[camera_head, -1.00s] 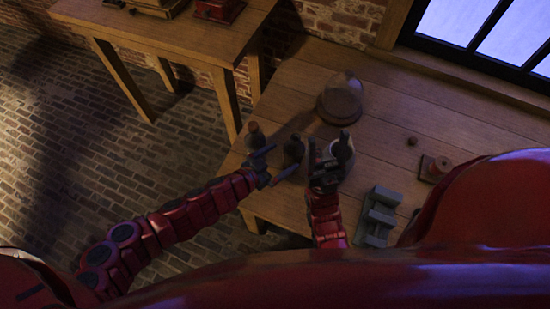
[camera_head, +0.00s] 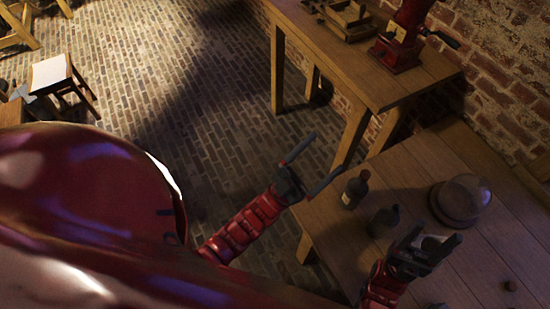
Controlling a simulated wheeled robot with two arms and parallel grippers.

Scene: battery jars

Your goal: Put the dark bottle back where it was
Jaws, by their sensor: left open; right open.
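The dark bottle (camera_head: 353,190) stands upright on the near table (camera_head: 330,222), close to its left edge. It has a pale label and a reddish top. My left gripper (camera_head: 328,152) is open and empty, just left of the bottle and apart from it, with its fingers spread wide. My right gripper (camera_head: 437,236) is open over a pale round vessel (camera_head: 434,243) on the same table. Its fingers hide part of that vessel, and I cannot tell if they touch it.
A small dark jug (camera_head: 383,221) stands between the bottle and my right gripper. A glass dome on a dark base (camera_head: 462,197) stands behind. A second table (camera_head: 420,82) holds a red grinder (camera_head: 398,50) and a wooden tray (camera_head: 350,32). A stool (camera_head: 52,72) is far left.

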